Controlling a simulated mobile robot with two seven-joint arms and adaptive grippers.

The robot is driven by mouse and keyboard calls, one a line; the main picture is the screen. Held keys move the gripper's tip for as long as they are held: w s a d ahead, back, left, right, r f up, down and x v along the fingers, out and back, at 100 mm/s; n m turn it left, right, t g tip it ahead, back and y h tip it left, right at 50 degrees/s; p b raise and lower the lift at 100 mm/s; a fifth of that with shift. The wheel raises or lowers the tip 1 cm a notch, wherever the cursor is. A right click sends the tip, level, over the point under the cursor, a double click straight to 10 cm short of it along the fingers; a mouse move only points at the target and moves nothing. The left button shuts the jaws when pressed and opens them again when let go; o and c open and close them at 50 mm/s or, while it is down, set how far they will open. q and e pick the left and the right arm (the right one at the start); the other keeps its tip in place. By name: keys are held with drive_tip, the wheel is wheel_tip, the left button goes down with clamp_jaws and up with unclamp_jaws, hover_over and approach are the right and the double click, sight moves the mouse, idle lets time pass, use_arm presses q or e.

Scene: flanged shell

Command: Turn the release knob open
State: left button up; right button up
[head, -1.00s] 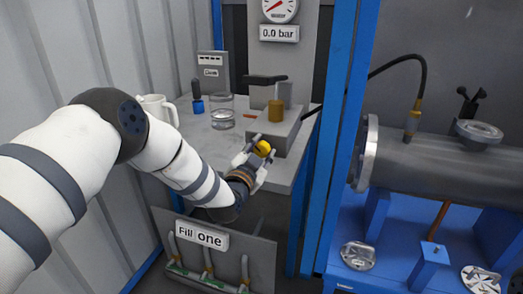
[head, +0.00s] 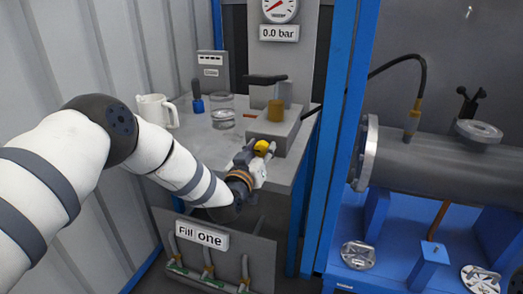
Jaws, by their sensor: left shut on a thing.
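The yellow release knob (head: 262,147) sits at the front of the grey pump block (head: 273,129) on the bench. My left gripper (head: 258,152) reaches in from the left and is shut on the knob; its fingers hide part of it. A brass-coloured cylinder (head: 276,111) and a dark lever (head: 265,79) stand on the block above. The gauge (head: 279,9) over it has a red needle, and the label below (head: 279,33) reads 0.0 bar. My right gripper is not in view.
A white mug (head: 156,110), a glass of clear liquid (head: 223,112) and a blue-based tool (head: 197,97) stand on the bench (head: 200,137). A blue post (head: 335,140) rises to the right. Beyond it lies a grey flanged shell (head: 440,165). A "Fill one" sign (head: 202,237) hangs below.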

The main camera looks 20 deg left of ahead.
use_arm(q)
drive_tip(key=shift+f+n, duration=0.1)
drive_tip(key=shift+n, duration=0.2)
idle(0.4)
drive_tip(key=o, duration=0.9)
drive_tip(key=s, duration=1.2)
drive_tip(key=shift+a, duration=0.2)
